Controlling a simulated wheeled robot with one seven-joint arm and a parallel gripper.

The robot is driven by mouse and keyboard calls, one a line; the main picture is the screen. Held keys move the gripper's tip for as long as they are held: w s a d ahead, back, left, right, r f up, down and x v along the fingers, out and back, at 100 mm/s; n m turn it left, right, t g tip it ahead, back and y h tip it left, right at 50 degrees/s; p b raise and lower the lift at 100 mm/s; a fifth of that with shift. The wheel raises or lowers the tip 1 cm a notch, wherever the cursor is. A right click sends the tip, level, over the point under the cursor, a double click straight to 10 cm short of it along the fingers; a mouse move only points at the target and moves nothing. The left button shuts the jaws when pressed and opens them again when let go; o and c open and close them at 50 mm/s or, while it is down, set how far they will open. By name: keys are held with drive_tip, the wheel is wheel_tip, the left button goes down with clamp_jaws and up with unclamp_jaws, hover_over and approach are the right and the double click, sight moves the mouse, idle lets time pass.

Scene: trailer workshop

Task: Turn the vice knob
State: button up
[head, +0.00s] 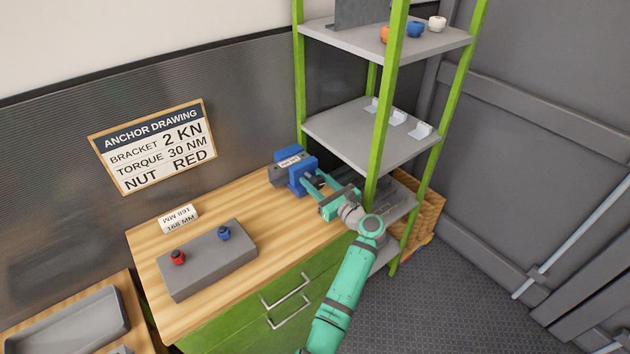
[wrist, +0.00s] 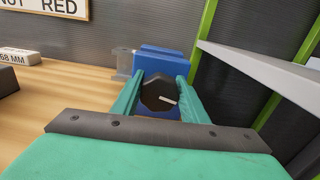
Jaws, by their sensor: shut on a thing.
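The blue vice (head: 291,172) stands at the back right of the wooden workbench, and it also shows in the wrist view (wrist: 163,64). Its dark knob (wrist: 159,93) faces my gripper and carries a small pale mark. My gripper (head: 316,181) reaches the vice from the right, with its green fingers on either side of the knob. In the wrist view my gripper (wrist: 160,95) is shut on the knob, one finger to the left and one to the right.
A grey block (head: 207,262) with a red and a blue knob lies on the bench (head: 150,240) at left. A green-framed shelf (head: 384,140) rises close to the right of my arm. An anchor drawing sign (head: 155,146) hangs on the wall. The bench between block and vice is clear.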

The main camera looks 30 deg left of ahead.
drive_tip(key=n, duration=0.5)
drive_tip(key=shift+s, duration=0.1)
drive_tip(key=n, duration=0.4)
drive_tip(key=shift+a, duration=0.1)
drive_tip(key=shift+s+a+n, duration=0.1)
drive_tip(key=shift+a+n, duration=0.05)
drive_tip(key=shift+n, duration=0.55)
drive_tip(key=n, duration=0.5)
drive_tip(key=shift+n, duration=0.3)
drive_tip(key=shift+s+f+n, duration=0.1)
drive_tip(key=shift+n, duration=0.5)
drive_tip(key=shift+a, duration=0.1)
drive_tip(key=o, duration=0.9)
drive_tip(key=shift+s, duration=0.1)
drive_tip(key=shift+o, duration=0.8)
drive_tip(key=shift+f, duration=0.1)
